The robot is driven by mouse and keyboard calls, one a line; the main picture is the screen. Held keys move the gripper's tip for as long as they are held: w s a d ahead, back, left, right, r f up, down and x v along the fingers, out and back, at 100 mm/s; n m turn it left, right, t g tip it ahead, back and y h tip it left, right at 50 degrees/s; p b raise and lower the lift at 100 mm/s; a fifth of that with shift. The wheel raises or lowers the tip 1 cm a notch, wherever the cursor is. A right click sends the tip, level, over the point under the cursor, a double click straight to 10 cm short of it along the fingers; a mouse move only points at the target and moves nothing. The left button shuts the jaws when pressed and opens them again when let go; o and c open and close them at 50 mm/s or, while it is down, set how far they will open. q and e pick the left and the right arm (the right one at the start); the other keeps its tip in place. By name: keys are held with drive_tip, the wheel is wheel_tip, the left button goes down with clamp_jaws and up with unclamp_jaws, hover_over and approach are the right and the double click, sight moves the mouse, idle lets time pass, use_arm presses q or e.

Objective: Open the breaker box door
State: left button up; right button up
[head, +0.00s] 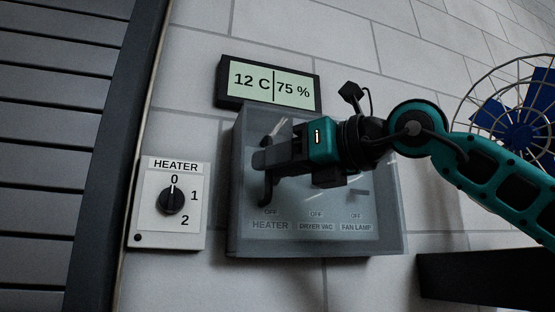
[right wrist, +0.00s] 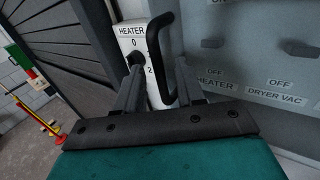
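The breaker box (head: 385,225) is a grey box on the tiled wall, with a see-through door (head: 300,200) that looks shut. Behind it are switches labelled OFF: heater, dryer vac and fan lamp. The black door handle (head: 266,188) is at the door's left side, partly hidden by my gripper. My right gripper (head: 265,160) is in front of the door's left part. In the right wrist view, its fingers (right wrist: 158,80) are apart, with the handle (right wrist: 153,42) between them; I see no clear grip on it. My left gripper is out of view.
A heater dial (head: 171,200) is left of the box, beside a dark slatted shutter (head: 60,130). A display (head: 268,85) hangs just above the box. A blue caged fan (head: 510,110) is at right. A dark ledge (head: 480,280) is at lower right.

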drive_tip(key=shift+w+a, duration=0.1)
drive_tip(key=shift+a, duration=0.05)
clamp_jaws()
idle(0.4)
